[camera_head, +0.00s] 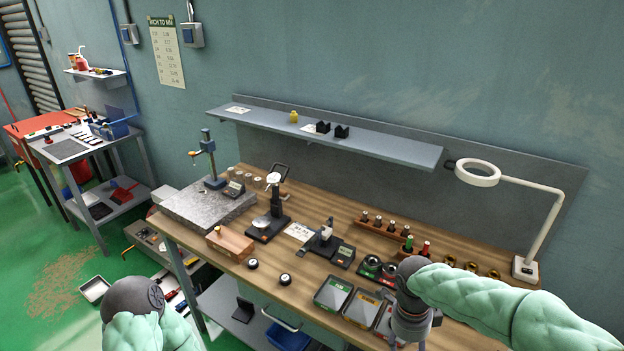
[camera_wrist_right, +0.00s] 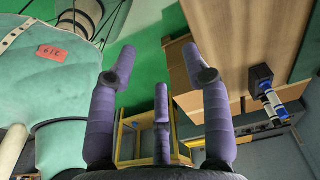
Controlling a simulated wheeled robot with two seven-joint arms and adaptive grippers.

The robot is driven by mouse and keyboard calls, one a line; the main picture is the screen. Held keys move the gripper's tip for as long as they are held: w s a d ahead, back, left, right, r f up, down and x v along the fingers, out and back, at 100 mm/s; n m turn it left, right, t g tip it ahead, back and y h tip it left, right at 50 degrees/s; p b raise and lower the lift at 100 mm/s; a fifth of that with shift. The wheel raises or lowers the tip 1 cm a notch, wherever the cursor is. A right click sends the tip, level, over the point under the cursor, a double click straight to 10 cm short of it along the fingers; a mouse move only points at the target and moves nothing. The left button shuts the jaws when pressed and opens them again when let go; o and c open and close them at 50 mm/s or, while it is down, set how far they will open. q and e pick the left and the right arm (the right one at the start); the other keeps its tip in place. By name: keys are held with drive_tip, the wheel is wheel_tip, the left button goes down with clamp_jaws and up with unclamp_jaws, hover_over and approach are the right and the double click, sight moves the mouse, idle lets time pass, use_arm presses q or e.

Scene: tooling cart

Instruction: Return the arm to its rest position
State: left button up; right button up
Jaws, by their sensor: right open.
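My right gripper (camera_wrist_right: 158,58) shows in the right wrist view with its purple padded fingers spread wide and nothing between them. It is over green floor beside the edge of a wooden surface. In the head view my right arm (camera_head: 490,295) comes in from the right across the bench's front right corner and bends down at a dark grey joint; its fingers are not visible there. My left arm (camera_head: 150,325) shows at the bottom left as a green padded sleeve with a dark round joint. The left gripper is out of frame.
The wooden bench (camera_head: 318,268) holds a granite plate (camera_head: 205,208), gauges, small bins (camera_head: 333,294) and a ring lamp (camera_head: 478,173). A shelf (camera_head: 330,135) runs above it. A side cart (camera_head: 75,150) stands at the left. Green floor is open at the lower left.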

drive_tip(key=s+a+f+n+y, duration=0.1)
drive_tip(key=s+a+f+n, duration=0.3)
drive_tip(key=f+n, duration=0.3)
drive_tip(key=s+a+f+n+y, duration=0.2)
drive_tip(key=f+n, duration=0.5)
drive_tip(key=f, duration=0.5)
drive_tip(key=s+a+f+n+t+y, duration=0.1)
drive_tip(key=s+a+f+n, duration=0.4)
drive_tip(key=f, duration=0.5)
drive_tip(key=shift+s+a+f+n+y, duration=0.3)
drive_tip(key=shift+a+n+y, duration=0.3)
drive_tip(key=shift+n, duration=0.3)
